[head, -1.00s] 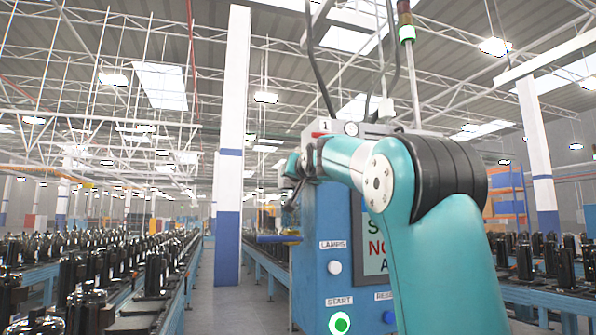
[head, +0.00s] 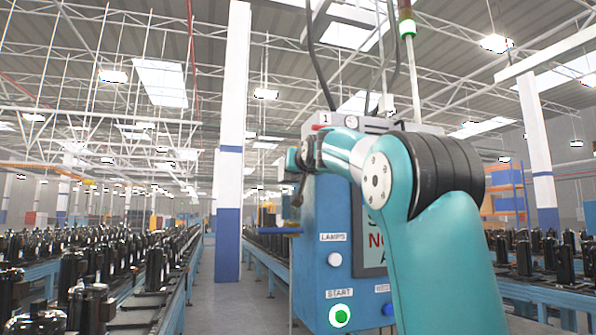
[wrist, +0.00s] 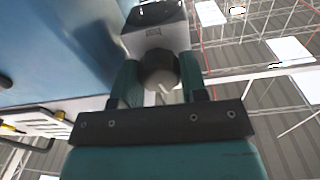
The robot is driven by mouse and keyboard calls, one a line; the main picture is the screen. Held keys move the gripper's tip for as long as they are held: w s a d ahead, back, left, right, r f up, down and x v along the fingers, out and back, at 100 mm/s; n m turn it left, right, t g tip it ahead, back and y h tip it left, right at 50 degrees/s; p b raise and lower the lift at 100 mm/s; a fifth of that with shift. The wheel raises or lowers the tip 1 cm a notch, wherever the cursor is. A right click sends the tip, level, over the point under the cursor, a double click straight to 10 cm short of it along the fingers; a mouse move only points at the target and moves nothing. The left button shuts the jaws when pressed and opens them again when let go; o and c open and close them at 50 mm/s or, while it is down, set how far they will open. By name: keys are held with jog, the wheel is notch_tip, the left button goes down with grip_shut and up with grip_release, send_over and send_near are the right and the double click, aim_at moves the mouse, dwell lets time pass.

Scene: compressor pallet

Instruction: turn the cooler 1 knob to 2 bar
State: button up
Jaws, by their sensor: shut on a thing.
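In the wrist view, a dark round knob (wrist: 159,66) with a pale pointer mark sits between the two teal fingers of my gripper (wrist: 160,74). The fingers are shut on it from both sides. A pale block with a small label and a dark part (wrist: 152,12) lies just beyond the knob. In the head view, my gripper (head: 298,188) is at the left side of the blue cabinet (head: 318,215) marked 1. The knob is not visible there. A small round gauge (head: 351,121) shows on the cabinet's top; its reading is too small to tell.
The cabinet front has a LAMPS button (head: 335,259), a lit green START button (head: 340,316) and a partly hidden screen (head: 372,240). Compressor lines (head: 105,265) run on the left. A white and blue column (head: 231,150) stands behind the aisle.

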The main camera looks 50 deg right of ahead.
jog(key=n+b, duration=0.2)
jog(key=n, duration=0.3)
jog(key=shift+f+n, duration=0.15)
jog(key=shift+n, duration=0.15)
jog(key=shift+n+b, duration=0.7)
jog(key=shift+n, duration=1.5)
jog(key=o, duration=0.9)
jog(key=b+v, duration=0.8)
jog(key=v, duration=0.9)
jog(key=shift+s+f, duration=0.2)
jog(key=shift+s, duration=0.1)
